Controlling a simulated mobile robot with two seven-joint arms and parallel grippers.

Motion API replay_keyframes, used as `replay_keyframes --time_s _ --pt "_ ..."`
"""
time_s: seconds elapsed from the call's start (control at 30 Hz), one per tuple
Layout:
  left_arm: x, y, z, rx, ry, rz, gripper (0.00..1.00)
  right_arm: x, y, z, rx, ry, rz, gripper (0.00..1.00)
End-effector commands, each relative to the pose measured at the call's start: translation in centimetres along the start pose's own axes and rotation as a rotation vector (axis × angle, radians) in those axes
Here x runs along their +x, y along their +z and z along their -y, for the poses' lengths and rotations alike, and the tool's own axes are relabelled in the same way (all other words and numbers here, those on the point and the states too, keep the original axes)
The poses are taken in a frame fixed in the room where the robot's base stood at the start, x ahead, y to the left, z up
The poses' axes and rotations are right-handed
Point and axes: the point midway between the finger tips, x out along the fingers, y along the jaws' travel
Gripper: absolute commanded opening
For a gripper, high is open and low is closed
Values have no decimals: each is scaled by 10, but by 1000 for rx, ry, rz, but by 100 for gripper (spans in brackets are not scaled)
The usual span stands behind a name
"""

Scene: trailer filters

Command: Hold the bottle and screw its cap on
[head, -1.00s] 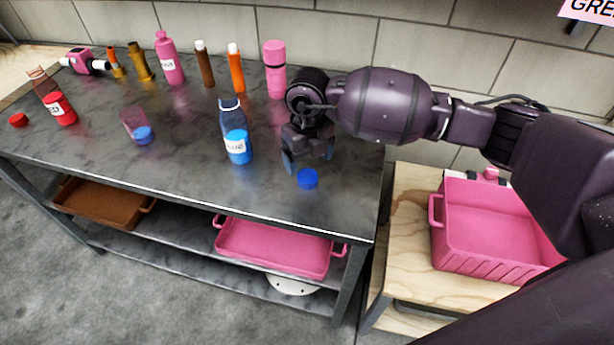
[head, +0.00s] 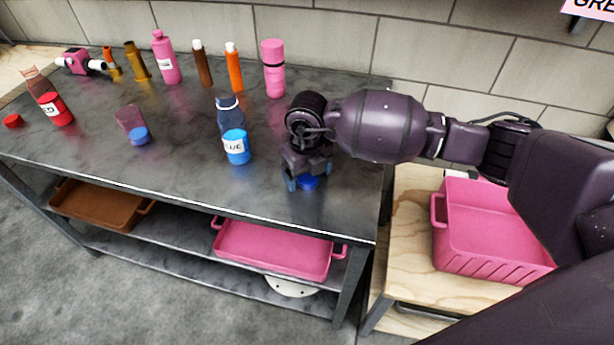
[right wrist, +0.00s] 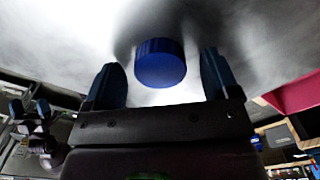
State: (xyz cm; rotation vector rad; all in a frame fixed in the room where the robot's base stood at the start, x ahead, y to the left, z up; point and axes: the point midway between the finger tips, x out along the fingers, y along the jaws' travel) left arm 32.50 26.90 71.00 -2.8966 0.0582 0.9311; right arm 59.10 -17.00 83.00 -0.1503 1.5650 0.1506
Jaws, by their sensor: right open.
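A clear bottle with a blue lower part and a white label (head: 235,146) stands upright and uncapped on the dark table. A blue cap (head: 308,182) lies on the table to its right, near the front edge. My right gripper (head: 307,184) points down over the cap, with its fingers apart on either side of it. In the right wrist view the cap (right wrist: 160,63) sits between the two open fingers, with a gap on each side.
A red-labelled bottle (head: 54,106) and red cap (head: 13,121) are at the left. A clear and blue cup-like item (head: 136,130) stands between the bottles. Several pink, brown and orange bottles line the back. A pink crate (head: 480,225) stands at the right.

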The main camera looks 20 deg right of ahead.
Motion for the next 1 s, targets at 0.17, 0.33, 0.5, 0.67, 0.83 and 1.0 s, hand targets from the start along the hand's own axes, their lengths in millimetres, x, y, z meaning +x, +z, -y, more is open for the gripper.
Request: replay_keyframes --time_s 0.17,0.33,0.5,0.67,0.83,1.0 --pt "0 2 0 0 0 4 88 0 0 0 0 0 0 72" --pt "1 3 0 0 0 7 88 0 0 0 0 0 0 46" --pt "1 4 0 0 0 9 88 0 0 0 0 0 0 29" --pt "1 4 0 1 0 9 88 0 0 0 0 0 0 28" --pt "0 3 0 1 0 7 88 -4 0 0 0 0 1 28" --pt "-1 -4 1 2 -1 -3 88 -27 1 0 0 -2 5 28"
